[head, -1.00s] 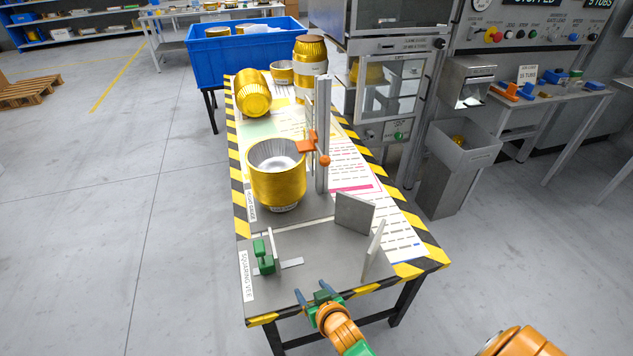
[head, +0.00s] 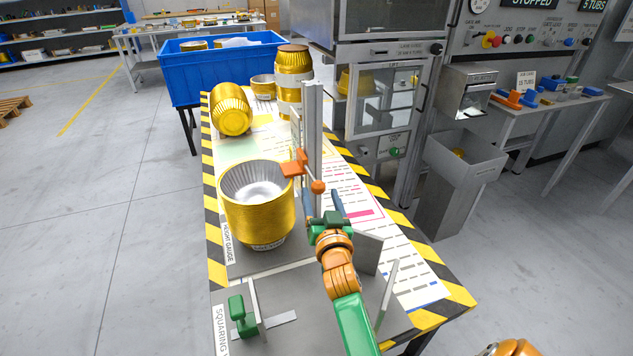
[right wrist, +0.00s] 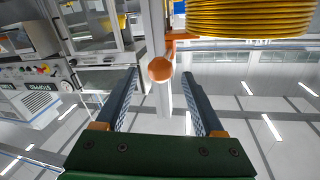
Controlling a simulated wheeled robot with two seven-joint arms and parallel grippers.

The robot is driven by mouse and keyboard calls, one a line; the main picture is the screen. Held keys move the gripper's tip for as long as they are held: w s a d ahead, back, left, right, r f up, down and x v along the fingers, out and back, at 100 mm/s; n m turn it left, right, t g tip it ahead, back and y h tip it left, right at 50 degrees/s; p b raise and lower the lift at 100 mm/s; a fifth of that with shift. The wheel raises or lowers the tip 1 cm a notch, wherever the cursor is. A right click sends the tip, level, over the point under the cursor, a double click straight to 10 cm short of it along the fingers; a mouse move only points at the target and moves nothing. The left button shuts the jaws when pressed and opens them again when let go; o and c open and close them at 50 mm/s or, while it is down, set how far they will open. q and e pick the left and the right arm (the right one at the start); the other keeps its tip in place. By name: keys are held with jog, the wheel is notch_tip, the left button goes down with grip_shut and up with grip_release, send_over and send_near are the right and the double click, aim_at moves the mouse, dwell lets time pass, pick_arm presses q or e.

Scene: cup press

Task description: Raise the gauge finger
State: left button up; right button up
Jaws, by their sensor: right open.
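The gauge finger (head: 293,168) is an orange arm on the upright grey post (head: 313,130) of the height gauge. It reaches left over the rim of a gold ribbed cup (head: 257,215), which is open at the top. An orange ball knob (head: 318,187) sits on the near side of the post. My right gripper (head: 322,196) is open, its two blue fingers pointing at the knob, one to each side. In the right wrist view the knob (right wrist: 160,69) shows between the fingertips (right wrist: 158,80), with a gap on both sides. My left gripper is not in view.
The squaring vee with its green clamp (head: 240,315) and upright grey plates stands at the near end of the striped table (head: 450,285). More gold cups (head: 232,108) stand or lie farther back, before a blue bin (head: 180,75). A press stands to the right.

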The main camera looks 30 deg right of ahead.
aim_at(320, 192)
jog(key=x, duration=0.4)
jog(key=shift+w+f, duration=0.1)
jog(key=shift+w, duration=0.05)
grip_shut()
dwell(1.2)
